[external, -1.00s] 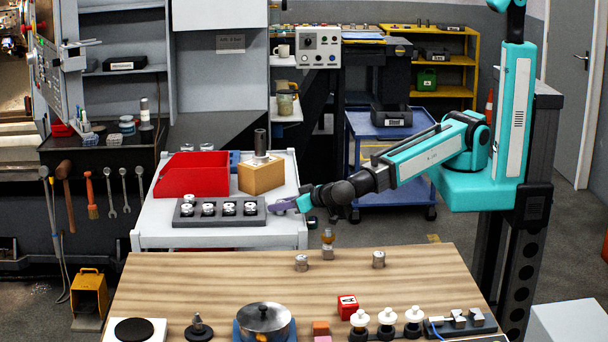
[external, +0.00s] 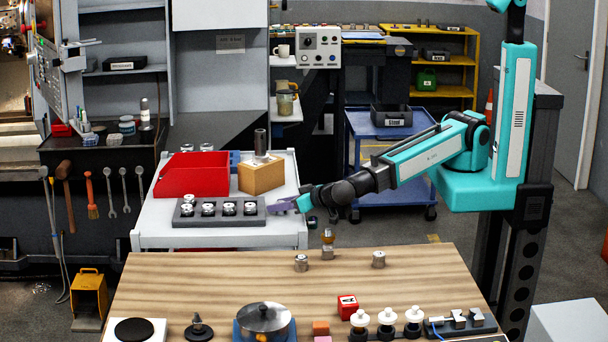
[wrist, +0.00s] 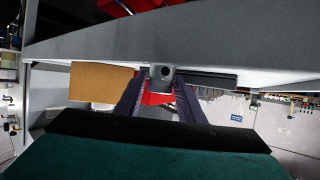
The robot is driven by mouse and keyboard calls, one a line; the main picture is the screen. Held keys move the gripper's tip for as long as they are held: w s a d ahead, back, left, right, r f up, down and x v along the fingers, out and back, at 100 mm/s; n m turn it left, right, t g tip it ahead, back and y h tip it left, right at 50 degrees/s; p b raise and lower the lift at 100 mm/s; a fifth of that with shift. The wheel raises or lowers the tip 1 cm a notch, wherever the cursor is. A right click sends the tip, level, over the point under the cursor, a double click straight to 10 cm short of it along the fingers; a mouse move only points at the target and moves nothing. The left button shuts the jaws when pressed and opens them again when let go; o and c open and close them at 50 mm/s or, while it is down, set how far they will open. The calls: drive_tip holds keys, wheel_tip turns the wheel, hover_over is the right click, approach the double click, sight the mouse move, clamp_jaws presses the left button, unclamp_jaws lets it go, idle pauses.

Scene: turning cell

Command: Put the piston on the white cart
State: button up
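The white cart (external: 275,231) stands behind the wooden table. My gripper (external: 278,205) is over the cart's front right part, just right of the grey tray of pistons. In the wrist view, which looks upside down, a grey metal piston (wrist: 162,76) with a round side hole is between the tips of my gripper (wrist: 162,83). The fingers appear shut on it. Its lower end is at about the level of the cart top (wrist: 100,55); contact is hard to tell. The fingers hide this piston in the external view.
The grey tray (external: 185,219), a red bin (external: 190,177) and a wooden block (external: 261,177) with a metal cylinder occupy the cart. The wooden table (external: 220,275) in front holds small metal parts, a pot (external: 264,320) and white-topped pieces. The cart's front right corner is otherwise clear.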

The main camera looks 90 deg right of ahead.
drive_tip(key=b+v, duration=0.2)
drive_tip(key=v, duration=0.7)
drive_tip(key=shift+s+r+b, duration=0.1)
drive_tip(key=shift+r+b, duration=0.05)
drive_tip(key=shift+b, duration=0.2)
drive_tip(key=shift+s+a+r+p, duration=0.15)
drive_tip(key=shift+a+p, duration=0.05)
drive_tip(key=shift+p, duration=0.35)
drive_tip(key=shift+p+v, duration=1.1)
drive_tip(key=shift+p, duration=1.15)
